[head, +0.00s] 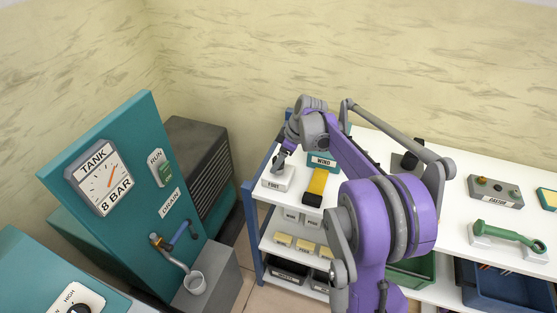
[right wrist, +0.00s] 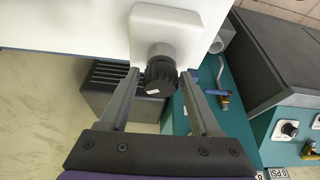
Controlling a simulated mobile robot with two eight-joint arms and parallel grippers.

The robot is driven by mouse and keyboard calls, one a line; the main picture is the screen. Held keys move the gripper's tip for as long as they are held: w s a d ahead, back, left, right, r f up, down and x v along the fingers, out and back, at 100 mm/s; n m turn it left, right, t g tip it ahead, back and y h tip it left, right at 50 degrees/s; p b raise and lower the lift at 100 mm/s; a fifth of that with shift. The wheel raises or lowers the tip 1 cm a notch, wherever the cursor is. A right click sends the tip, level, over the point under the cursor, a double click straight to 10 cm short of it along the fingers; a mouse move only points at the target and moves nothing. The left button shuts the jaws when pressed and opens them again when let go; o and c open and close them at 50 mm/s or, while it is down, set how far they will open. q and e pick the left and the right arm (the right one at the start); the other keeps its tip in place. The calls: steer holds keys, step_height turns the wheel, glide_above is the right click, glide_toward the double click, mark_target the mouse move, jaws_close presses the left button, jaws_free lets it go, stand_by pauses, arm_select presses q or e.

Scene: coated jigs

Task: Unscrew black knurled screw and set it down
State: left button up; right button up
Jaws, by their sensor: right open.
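The black knurled screw (right wrist: 160,78) sticks out of a white block (right wrist: 165,30) in the right wrist view, with a small white mark on its side. My right gripper (right wrist: 158,76) is open, with one finger on each side of the screw and a gap showing around it. In the head view the right gripper (head: 280,162) is at the white labelled block (head: 277,180) on the left end of the white bench. The screw cannot be made out there behind the gripper. My left gripper is not in view.
A yellow and black item (head: 317,187) and a teal labelled block (head: 322,161) stand close to the right. A green-handled tool (head: 510,233) rests farther right on the bench (head: 455,207). A teal tank panel (head: 125,180) stands left, across a floor gap.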

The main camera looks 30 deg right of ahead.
steer(key=m, duration=0.2)
steer(key=m+h, duration=0.1)
steer(key=m, duration=0.1)
steer(key=shift+s+a+m+t+h, duration=0.1)
steer(key=shift+m+t+h, duration=0.2)
steer(key=shift+t, duration=0.1)
steer(key=m+h, duration=0.2)
steer(key=m, duration=0.3)
steer(key=c, duration=0.7)
steer(key=n+y, duration=0.2)
steer(key=n, duration=0.4)
steer(key=shift+c, duration=0.2)
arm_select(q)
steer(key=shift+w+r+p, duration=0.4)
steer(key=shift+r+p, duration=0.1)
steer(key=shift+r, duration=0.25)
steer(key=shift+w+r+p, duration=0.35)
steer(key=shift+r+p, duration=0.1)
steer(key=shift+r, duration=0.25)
arm_select(e)
steer(key=shift+r, duration=2.3)
